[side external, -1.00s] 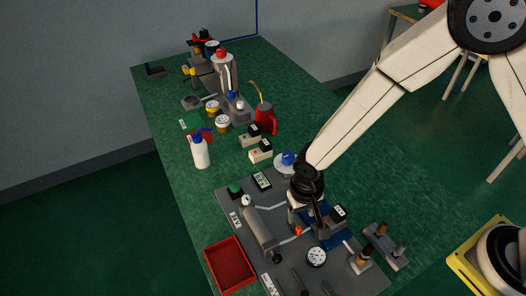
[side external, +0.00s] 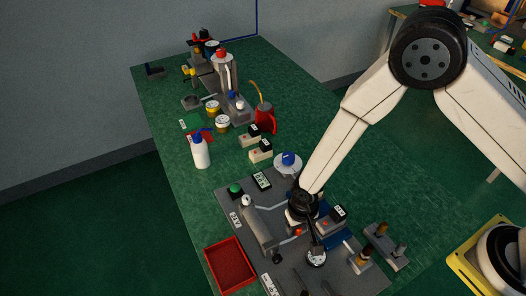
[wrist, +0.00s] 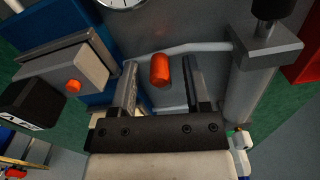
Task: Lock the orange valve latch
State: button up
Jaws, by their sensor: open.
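The orange valve latch (wrist: 160,70) is a short rounded orange handle beside a pale pipe. In the wrist view it appears between the two fingers of my gripper (wrist: 161,64), with a gap on each side. My gripper is open and empty; I cannot tell whether its tips are level with the latch. In the side external view, the latch (side external: 298,232) shows as a small orange spot just left of my gripper's dark fingers (side external: 316,243).
A grey cylinder (side external: 259,227) lies left of my gripper. A round gauge (side external: 316,259) is close below it. A red tray (side external: 230,266) sits at the bench edge.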

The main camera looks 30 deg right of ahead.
grip_shut()
jog(key=shift+d+n, duration=0.1)
jog(key=shift+n, duration=0.2)
jog(key=shift+d+n, duration=0.25)
jog(key=shift+n, duration=0.35)
grip_release()
